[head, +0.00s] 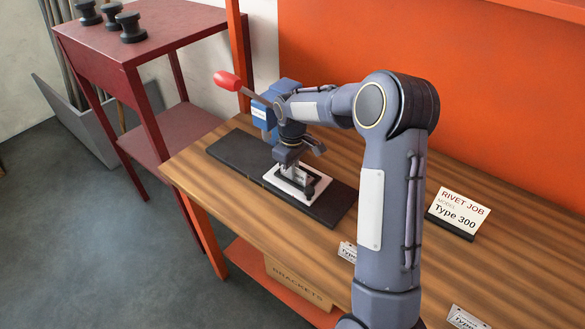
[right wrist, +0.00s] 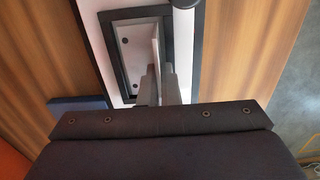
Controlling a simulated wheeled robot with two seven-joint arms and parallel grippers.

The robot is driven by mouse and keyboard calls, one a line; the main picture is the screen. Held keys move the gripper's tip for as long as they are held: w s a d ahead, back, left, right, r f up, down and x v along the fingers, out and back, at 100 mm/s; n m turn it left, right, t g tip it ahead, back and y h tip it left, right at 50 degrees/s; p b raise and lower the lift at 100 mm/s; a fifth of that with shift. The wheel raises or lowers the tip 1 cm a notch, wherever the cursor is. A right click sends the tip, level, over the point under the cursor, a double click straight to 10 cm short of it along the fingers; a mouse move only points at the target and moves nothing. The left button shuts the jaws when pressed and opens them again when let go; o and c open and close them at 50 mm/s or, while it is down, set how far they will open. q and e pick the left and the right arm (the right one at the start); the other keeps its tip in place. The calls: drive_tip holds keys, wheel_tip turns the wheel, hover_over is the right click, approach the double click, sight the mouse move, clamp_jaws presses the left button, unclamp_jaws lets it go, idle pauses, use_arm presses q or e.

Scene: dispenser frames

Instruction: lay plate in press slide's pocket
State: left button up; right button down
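The press slide (head: 316,195) is a white block with a dark-framed pocket, on a long black base on the bench. The right wrist view shows the slide's dark pocket rim (right wrist: 121,17) close up. A pale grey plate (right wrist: 155,42) stands as a thin strip between the fingers of my right gripper (right wrist: 159,82), which is shut on it. A pale surface with small dark holes shows inside the rim; I cannot tell whether it belongs to the plate or the pocket floor. My right gripper (head: 296,168) is right over the pocket in the head view. My left gripper is not in view.
The blue press (head: 264,117) with a red-knobbed lever (head: 227,81) stands behind the gripper. A Rivet Job sign (head: 458,214) and small labels stand on the bench. A dark red table (head: 150,35) with black knobs is at left. A brackets box (head: 297,284) sits below.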

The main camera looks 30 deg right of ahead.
drive_tip(key=c, duration=2.1)
unclamp_jaws()
drive_tip(key=shift+f, duration=0.15)
drive_tip(key=o, duration=0.5)
drive_tip(key=shift+c, duration=0.2)
wheel_tip(320, 180, up, 12)
drive_tip(key=s+a+r+m+t+y, duration=0.1)
drive_tip(key=s+a+r, duration=0.1)
drive_tip(key=s+r, duration=0.35)
drive_tip(key=s+a+f+m+t+y, duration=0.1)
drive_tip(key=s+a+f, duration=0.1)
drive_tip(key=s, duration=0.6)
drive_tip(key=s+a+f+m+t+y, duration=0.1)
drive_tip(key=s+a+f+m+t, duration=0.1)
drive_tip(key=s+a, duration=0.2)
drive_tip(key=s+a+f+m+t, duration=0.1)
drive_tip(key=s+a+f+m, duration=0.1)
drive_tip(key=s, duration=0.9)
drive_tip(key=shift+s+a+t+y, duration=0.3)
drive_tip(key=shift+a+y, duration=0.1)
drive_tip(key=shift+a, duration=0.4)
